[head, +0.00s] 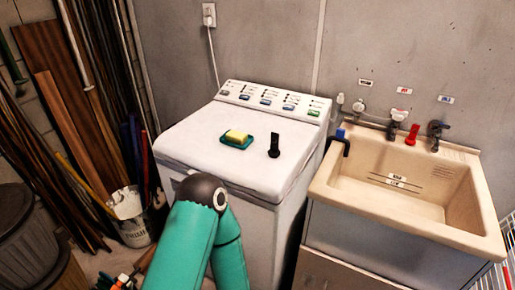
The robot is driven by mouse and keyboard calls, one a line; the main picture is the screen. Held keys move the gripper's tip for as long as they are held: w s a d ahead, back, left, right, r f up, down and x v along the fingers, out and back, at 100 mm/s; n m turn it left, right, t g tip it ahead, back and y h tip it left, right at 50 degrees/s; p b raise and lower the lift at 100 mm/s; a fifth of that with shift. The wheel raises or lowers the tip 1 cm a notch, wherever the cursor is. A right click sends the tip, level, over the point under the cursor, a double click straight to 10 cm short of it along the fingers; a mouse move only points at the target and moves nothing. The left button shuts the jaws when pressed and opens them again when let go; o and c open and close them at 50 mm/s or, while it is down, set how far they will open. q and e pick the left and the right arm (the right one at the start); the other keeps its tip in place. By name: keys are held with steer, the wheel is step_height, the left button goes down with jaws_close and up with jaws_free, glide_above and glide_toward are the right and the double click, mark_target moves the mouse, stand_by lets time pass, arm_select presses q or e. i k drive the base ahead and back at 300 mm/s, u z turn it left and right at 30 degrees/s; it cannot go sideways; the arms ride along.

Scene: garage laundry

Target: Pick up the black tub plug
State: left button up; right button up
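A small upright black object (274,146) stands on the white top of the washing machine (205,150), towards its right side. It has a wider foot and a narrower upper part; it may be the black tub plug, but it is too small to be sure. A teal arm of mine with a dark joint rises at the bottom centre, in front of the washer. Neither of my grippers shows in the head view.
A yellow sponge on a green dish (236,141) lies left of the black object. The beige utility sink (447,226) stands to the right, with a red object (413,133) on its back ledge. A bucket (130,220) and boards crowd the left. The washer's front top is clear.

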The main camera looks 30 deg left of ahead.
mark_target(275, 152)
steer(key=z, duration=0.05)
steer(key=i, duration=0.2)
steer(key=u, duration=2.25)
steer(key=i, duration=0.2)
steer(key=u, duration=1.45)
steer(key=k, duration=1.6)
steer(key=z, duration=0.95)
steer(key=i, duration=0.9)
steer(key=z, duration=0.2)
